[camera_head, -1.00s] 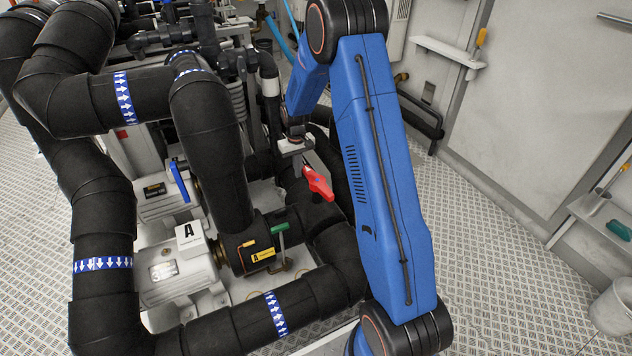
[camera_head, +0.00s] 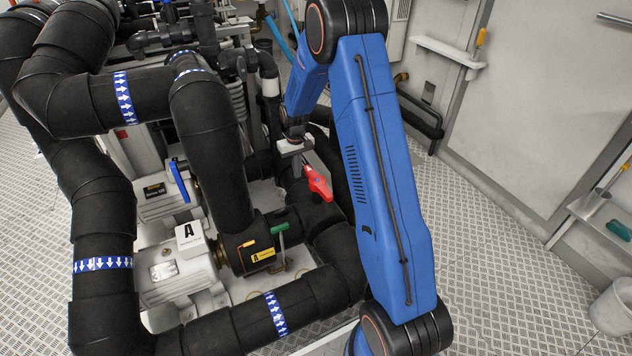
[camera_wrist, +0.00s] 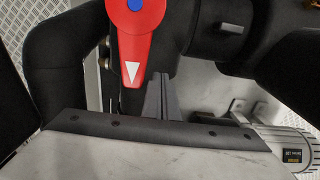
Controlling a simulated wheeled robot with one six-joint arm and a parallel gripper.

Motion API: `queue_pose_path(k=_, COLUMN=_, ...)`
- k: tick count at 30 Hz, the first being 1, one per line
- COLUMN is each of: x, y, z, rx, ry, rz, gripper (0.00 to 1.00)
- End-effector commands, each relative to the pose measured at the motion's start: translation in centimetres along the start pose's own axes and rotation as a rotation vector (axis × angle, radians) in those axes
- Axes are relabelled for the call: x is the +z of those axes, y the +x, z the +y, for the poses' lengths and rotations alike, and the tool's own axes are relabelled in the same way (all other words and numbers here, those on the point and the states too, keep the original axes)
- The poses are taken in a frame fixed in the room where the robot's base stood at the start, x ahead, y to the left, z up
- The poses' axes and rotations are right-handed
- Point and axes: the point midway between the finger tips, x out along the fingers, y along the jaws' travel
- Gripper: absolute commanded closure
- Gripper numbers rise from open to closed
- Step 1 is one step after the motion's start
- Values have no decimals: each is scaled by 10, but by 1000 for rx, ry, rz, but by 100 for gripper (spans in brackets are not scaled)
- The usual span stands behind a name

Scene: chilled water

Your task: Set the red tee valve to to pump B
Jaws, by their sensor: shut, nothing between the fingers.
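The red tee valve handle (camera_head: 319,186) sits on the black pipework left of my blue arm in the head view. In the wrist view the red handle (camera_wrist: 140,45) has a blue centre cap at the top edge and a white triangle pointing down toward my gripper. My gripper (camera_wrist: 160,92) is shut and empty. Its fingers stand just to the right of the handle's narrow end in the wrist view; I cannot tell whether they touch it. In the head view the gripper is at the handle's upper end, and its fingertips are hard to make out. Pump B's label is not readable.
The pump marked A (camera_head: 180,265) stands at lower left, beside a green-handled valve (camera_head: 280,228). A blue lever (camera_head: 180,182) is farther back. Thick black pipes (camera_head: 210,140) crowd the left. The metal floor (camera_head: 500,250) at right is open; a bucket (camera_head: 612,308) stands there.

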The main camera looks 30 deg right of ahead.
Motion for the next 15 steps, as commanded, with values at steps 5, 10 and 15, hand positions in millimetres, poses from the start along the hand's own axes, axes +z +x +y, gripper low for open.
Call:
queue_pose_path(k=5, x=1, y=-1, z=-3, rx=0, ry=0, rz=0, gripper=100)
queue_pose_path(k=10, x=1, y=-7, z=-3, rx=0, ry=0, rz=1, gripper=100)
queue_pose_path(k=15, x=1, y=-18, z=-3, rx=0, ry=0, rz=1, gripper=100)
